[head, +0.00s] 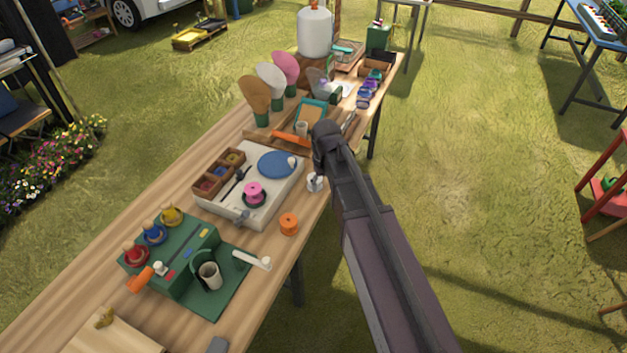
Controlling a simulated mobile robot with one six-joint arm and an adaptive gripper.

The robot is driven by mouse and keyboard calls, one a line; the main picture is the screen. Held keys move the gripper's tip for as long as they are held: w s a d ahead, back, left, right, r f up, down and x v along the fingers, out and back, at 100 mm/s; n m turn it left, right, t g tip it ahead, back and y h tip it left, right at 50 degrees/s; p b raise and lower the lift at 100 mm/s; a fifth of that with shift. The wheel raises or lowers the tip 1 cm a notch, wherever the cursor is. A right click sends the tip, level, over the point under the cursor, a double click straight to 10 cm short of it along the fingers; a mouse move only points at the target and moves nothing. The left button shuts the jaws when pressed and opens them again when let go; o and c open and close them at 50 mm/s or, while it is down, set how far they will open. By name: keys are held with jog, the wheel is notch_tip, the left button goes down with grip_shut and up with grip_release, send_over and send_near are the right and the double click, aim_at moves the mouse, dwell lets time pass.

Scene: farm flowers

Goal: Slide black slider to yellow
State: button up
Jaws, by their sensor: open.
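A green box (176,281) stands on the wooden table at the lower left. Red (135,255), blue (154,234) and yellow (171,215) rounded pieces line its back edge. Small coloured marks run along its top, with a white knob (159,268) near the red end. A thin dark piece (236,181) lies on a white board beside small compartments. I cannot tell which dark part is the black slider. My gripper (325,150) is at the dark end of my arm, over the table's right edge, right of the board and apart from the green box. Its fingers are hard to make out.
The white board (213,211) carries a pink spool (254,193) and a blue disc (277,164). An orange spool (289,223) stands near the table's right edge.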

jog(key=shift+s+d+f+m+b, duration=0.2)
jog(key=shift+s+d+f, duration=0.1)
jog(key=shift+d, duration=0.25)
jog(key=shift+s+d+f+m+b, duration=0.15)
jog(key=shift+s+d+f, duration=0.1)
jog(key=shift+d, duration=0.25)
jog(key=s+d+m, duration=0.3)
jog(key=s+d, duration=0.7)
jog(key=d, duration=0.4)
jog(key=shift+a, duration=0.1)
jog(key=shift+c, duration=0.6)
jog(key=shift+a, duration=0.1)
